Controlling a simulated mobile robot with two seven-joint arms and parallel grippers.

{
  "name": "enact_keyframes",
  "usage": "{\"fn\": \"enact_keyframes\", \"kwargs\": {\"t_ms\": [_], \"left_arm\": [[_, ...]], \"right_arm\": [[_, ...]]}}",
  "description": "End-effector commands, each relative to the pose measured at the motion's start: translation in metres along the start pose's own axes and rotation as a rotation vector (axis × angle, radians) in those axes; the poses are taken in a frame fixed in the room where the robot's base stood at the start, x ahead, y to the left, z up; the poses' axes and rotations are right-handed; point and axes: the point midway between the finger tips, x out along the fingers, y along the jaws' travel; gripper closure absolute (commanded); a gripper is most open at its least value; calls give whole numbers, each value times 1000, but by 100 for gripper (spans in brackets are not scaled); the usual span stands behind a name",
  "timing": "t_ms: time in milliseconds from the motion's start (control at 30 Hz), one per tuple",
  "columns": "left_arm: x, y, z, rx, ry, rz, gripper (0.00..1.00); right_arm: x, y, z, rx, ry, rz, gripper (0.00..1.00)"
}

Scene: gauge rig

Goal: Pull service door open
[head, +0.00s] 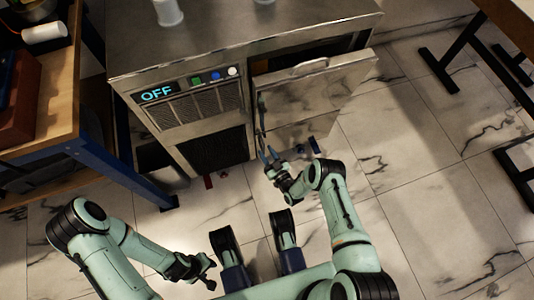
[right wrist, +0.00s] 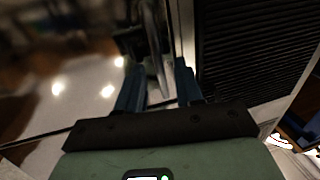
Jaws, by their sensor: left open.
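The service door (head: 303,118) is a shiny metal panel at the right part of the machine's front. It stands ajar, with a dark gap behind its top edge. A thin upright handle (head: 261,113) shows near its left edge. My right gripper (head: 268,155) is just below and in front of that edge. In the right wrist view its two blue fingers (right wrist: 159,88) are spread apart, with a blurred metal edge beyond and between them. Contact cannot be told. My left gripper (head: 204,271) is open and empty, low at the left, away from the machine.
The machine (head: 225,48) has an OFF display (head: 157,93), small coloured buttons and dark vents, also seen in the right wrist view (right wrist: 255,45). A blue-framed bench (head: 120,172) stands close at left. Black table legs (head: 455,75) are at upper right. Marble floor (head: 430,190) is clear at right.

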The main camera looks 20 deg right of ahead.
Motion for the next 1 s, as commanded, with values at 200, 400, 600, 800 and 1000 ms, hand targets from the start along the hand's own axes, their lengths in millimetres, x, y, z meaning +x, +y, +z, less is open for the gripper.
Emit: {"fn": "enact_keyframes", "kwargs": {"t_ms": [200, 400, 600, 800, 1000], "left_arm": [[0, 0, 0, 1, 1, 0, 57], [0, 0, 0, 1, 1, 1, 57], [0, 0, -1, 1, 2, 1, 57], [0, 0, -1, 1, 2, 1, 57], [0, 0, -1, 1, 2, 1, 57]], "right_arm": [[0, 0, 0, 0, 0, 0, 100], [0, 0, 0, 0, 0, 0, 100], [-1, 0, 0, 0, -1, 0, 100], [-1, 0, 0, 0, -1, 0, 100], [-1, 0, 1, 0, -1, 0, 100]]}}
